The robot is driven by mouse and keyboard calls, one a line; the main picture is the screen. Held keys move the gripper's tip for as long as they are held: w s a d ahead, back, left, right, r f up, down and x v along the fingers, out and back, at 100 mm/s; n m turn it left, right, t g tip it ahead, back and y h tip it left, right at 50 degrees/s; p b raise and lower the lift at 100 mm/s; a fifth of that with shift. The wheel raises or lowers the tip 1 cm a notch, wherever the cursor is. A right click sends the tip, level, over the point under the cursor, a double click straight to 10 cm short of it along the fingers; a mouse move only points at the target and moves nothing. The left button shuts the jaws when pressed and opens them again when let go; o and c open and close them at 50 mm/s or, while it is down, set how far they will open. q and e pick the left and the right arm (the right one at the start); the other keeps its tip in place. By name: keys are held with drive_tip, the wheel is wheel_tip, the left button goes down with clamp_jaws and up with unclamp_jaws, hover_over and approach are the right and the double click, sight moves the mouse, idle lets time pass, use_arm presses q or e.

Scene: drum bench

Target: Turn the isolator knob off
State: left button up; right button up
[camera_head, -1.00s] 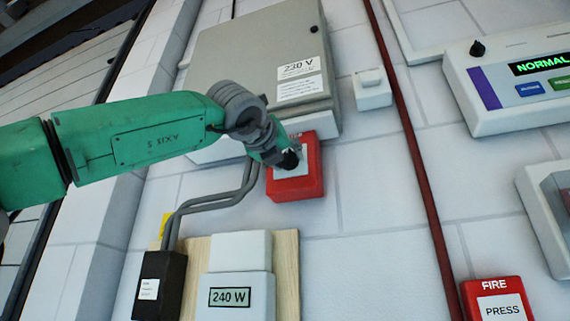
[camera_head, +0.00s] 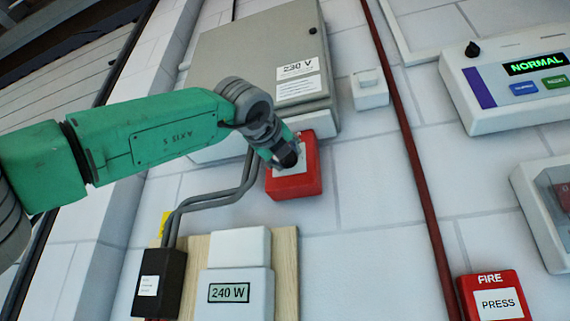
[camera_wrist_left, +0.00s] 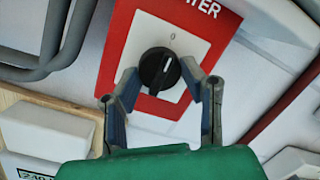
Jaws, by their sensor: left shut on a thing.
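The isolator is a red box (camera_head: 309,180) on the wall with a white plate (camera_wrist_left: 146,33) and a round black knob (camera_wrist_left: 158,71). In the left wrist view the knob's white mark points up, toward a "0" on the plate. My left gripper (camera_head: 285,152) is at the box in the head view and hides most of the knob. In the left wrist view its two fingers (camera_wrist_left: 164,82) straddle the knob, and it is shut on it. My right gripper is not in view.
A grey 230 V cabinet (camera_head: 240,50) is just above the box. A 240 W meter (camera_head: 232,291) and grey conduits (camera_head: 225,197) are below left. A red pipe (camera_head: 412,150) runs down at right. A NORMAL panel (camera_head: 510,82) and a FIRE button box (camera_head: 493,297) are farther right.

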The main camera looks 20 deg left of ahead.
use_arm(q)
drive_tip(key=shift+w+f, duration=0.1)
drive_tip(key=shift+f, duration=0.05)
drive_tip(key=o, duration=1)
drive_tip(key=shift+o, duration=0.8)
drive_tip(key=shift+w, duration=0.25)
drive_tip(key=shift+s, duration=0.15)
drive_tip(key=s+f, duration=0.2)
drive_tip(key=s, duration=0.9)
drive_tip(key=shift+s+a, duration=0.25)
drive_tip(key=shift+s, duration=0.05)
drive_tip(key=shift+d, duration=0.1)
